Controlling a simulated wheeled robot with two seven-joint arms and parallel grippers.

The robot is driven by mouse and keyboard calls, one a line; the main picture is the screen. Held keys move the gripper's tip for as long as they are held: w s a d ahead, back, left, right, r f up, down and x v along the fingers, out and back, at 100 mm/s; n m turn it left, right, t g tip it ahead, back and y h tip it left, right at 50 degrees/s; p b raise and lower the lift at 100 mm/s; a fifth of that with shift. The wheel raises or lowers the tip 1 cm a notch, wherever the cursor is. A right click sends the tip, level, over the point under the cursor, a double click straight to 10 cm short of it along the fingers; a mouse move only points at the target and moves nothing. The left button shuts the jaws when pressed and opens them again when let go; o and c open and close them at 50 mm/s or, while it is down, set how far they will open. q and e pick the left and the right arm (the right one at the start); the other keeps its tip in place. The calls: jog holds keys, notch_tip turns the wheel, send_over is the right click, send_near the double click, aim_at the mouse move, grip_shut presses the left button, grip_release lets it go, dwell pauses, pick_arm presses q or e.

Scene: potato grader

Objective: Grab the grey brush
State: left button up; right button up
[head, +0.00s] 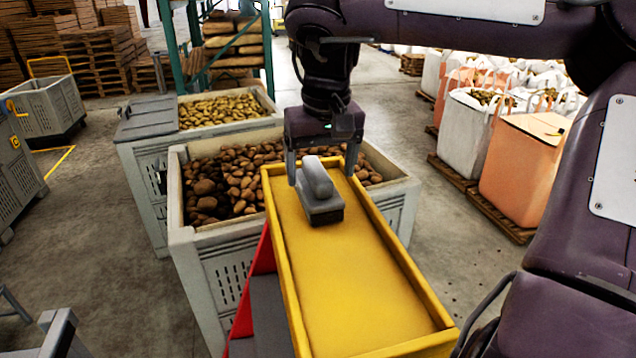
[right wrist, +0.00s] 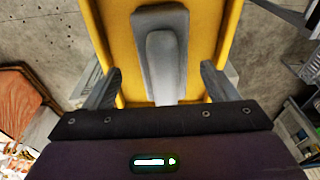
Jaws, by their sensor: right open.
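The grey brush (head: 318,188) lies on the yellow tray (head: 372,290), near its far end, with its raised handle up and dark bristles below. My right gripper (head: 323,170) is open at the far end of the tray, with its fingers apart to either side of the brush. In the right wrist view the brush (right wrist: 165,50) lies between and beyond the two fingers of the gripper (right wrist: 158,85), and neither finger visibly touches it. Its end nearest the palm is partly hidden there. My left gripper is not in view.
A grey crate of brown potatoes (head: 215,270) stands beside and behind the tray. Another crate of yellow potatoes (head: 140,150) stands behind it. White and orange bulk bags (head: 520,175) stand on pallets at the right. The tray around the brush is clear.

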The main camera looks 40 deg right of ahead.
aim_at(317, 168)
jog(key=shift+w+d+f+p, duration=0.1)
jog(key=shift+w+f+p, duration=0.25)
jog(key=shift+f, duration=0.3)
jog(key=shift+w+d+f+p, duration=0.1)
jog(key=shift+w+f+p, duration=0.1)
jog(key=shift+w+f, duration=0.45)
jog(key=shift+f, duration=0.55)
jog(key=shift+s, duration=0.2)
jog(key=shift+r, duration=0.1)
jog(key=c, duration=0.4)
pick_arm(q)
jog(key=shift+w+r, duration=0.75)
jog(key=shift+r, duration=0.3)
pick_arm(e)
jog(key=c, duration=0.8)
